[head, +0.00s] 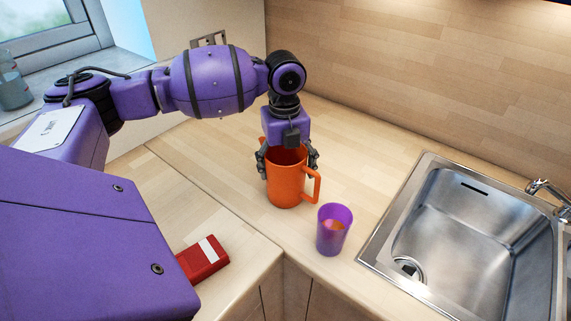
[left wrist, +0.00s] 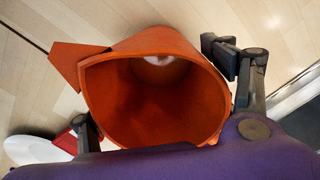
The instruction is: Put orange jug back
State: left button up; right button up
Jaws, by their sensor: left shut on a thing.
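The orange jug (head: 288,185) stands upright, or nearly so, at the wooden counter in the head view; I cannot tell if its base touches the wood. Its handle points right in that view. My left gripper (head: 287,160) comes down from above with a finger on either side of the jug's upper part, shut on it. In the left wrist view I look down into the open mouth of the jug (left wrist: 155,100), with a finger at each side. The inside looks empty apart from a pale spot deep within. My right gripper is not in view.
A purple cup (head: 334,229) with something orange inside stands just right of the jug. A steel sink (head: 455,240) lies further right. A red box (head: 203,259) lies near the counter's front edge. Bare counter (head: 370,150) extends behind the jug.

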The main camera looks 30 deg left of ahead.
pick_arm(q)
jog(key=o, duration=1.7)
jog(key=shift+c, duration=0.2)
notch_tip(320, 180, up, 12)
jog(key=shift+s, duration=0.1)
